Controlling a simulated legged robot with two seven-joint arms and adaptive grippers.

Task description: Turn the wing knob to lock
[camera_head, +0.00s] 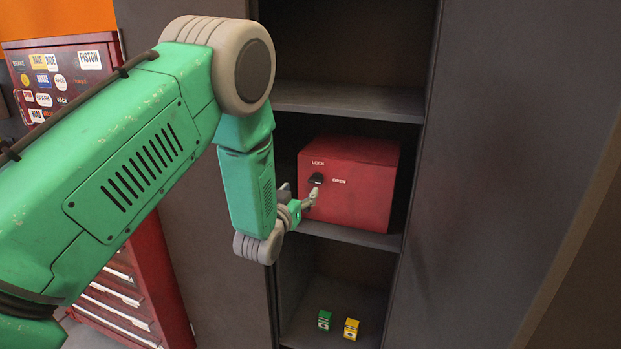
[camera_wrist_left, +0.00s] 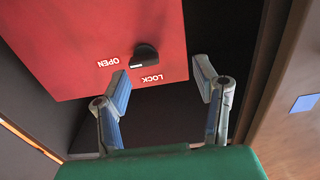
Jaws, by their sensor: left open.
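A red box (camera_head: 365,185) stands on the middle shelf of a dark cabinet, with a black wing knob (camera_head: 316,179) on its front face. The word LOCK is above the knob and OPEN is to its right. In the left wrist view the box (camera_wrist_left: 60,50) and knob (camera_wrist_left: 146,56) show upside down, and a pale mark on the knob faces toward the OPEN side. My left gripper (camera_head: 303,197) is open and empty just in front of the box, close to the knob. Its two fingers (camera_wrist_left: 162,85) are spread apart, with the knob beyond their tips. My right gripper is not seen.
The cabinet shelf (camera_head: 350,101) above and the side walls (camera_head: 500,150) enclose the box. A green small box (camera_head: 324,320) and a yellow one (camera_head: 351,329) stand on the lower shelf. A red drawer chest (camera_head: 150,280) is at the left.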

